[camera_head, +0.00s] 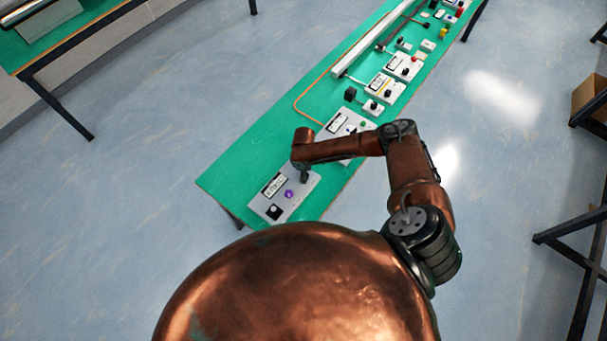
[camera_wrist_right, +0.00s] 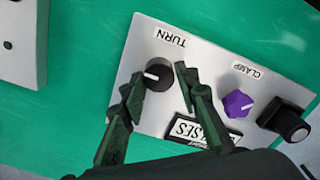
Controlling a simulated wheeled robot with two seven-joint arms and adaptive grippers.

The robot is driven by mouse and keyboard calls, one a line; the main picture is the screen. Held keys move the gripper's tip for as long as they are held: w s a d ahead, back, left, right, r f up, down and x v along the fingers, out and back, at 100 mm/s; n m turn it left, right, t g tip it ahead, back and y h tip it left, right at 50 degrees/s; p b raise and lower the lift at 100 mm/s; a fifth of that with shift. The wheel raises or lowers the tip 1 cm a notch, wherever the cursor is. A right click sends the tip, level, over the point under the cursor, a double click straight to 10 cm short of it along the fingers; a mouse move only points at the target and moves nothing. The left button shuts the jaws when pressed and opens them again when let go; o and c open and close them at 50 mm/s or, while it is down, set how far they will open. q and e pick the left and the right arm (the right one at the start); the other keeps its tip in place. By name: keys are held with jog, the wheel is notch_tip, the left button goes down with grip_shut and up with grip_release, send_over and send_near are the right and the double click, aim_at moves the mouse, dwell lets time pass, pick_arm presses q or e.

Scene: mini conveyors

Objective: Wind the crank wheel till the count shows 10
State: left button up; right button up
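No spoked crank wheel shows. A grey panel (camera_head: 260,204) at the near end of the green bench carries a black knob (camera_wrist_right: 157,74) labelled TURN with a white mark, as the right wrist view shows. My right gripper (camera_wrist_right: 160,76) is open, with one finger on each side of this knob. The left-hand finger overlaps the knob's edge; contact is unclear. In the head view the gripper (camera_head: 304,177) hides the knob. A display plate (camera_wrist_right: 205,131) ending in "SES" is partly covered by a finger, and no count is readable. My left gripper is out of view.
Another grey panel (camera_head: 354,125) stands just beyond, with several control boxes further along the green bench (camera_head: 237,177). Bare bench lies left of the panel.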

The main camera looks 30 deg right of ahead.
grip_shut()
jog(key=m+p, duration=0.2)
jog(key=m, duration=0.1)
jog(key=shift+r+m+p, duration=0.1)
jog(key=shift+m+p, duration=0.2)
jog(key=shift+p, duration=0.1)
jog(key=shift+w+d+m+p, duration=0.1)
jog(key=shift+m+p, duration=0.85)
jog(key=shift+m, duration=0.75)
jog(key=shift+o, duration=2.2)
grip_release()
